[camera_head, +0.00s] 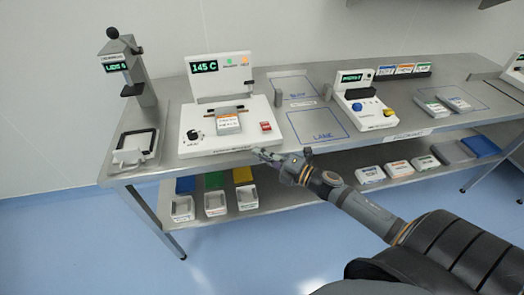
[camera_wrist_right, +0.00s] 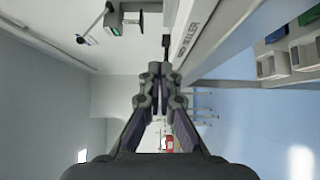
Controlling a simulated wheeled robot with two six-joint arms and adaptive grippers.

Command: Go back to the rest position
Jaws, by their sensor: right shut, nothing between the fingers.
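My right gripper (camera_head: 270,156) is in front of the table's front edge, just below the white heater unit reading 145 C (camera_head: 222,123). My right arm reaches in from the lower right. In the right wrist view the gripper (camera_wrist_right: 164,72) has its fingers together with nothing between them. My left gripper is in neither view.
The steel table (camera_head: 190,161) carries a press-like stand (camera_head: 128,72) at left and a white device with blue and yellow knobs (camera_head: 366,108). A lower shelf (camera_head: 268,197) holds several trays and boxes. Blue floor (camera_head: 110,245) in front is clear.

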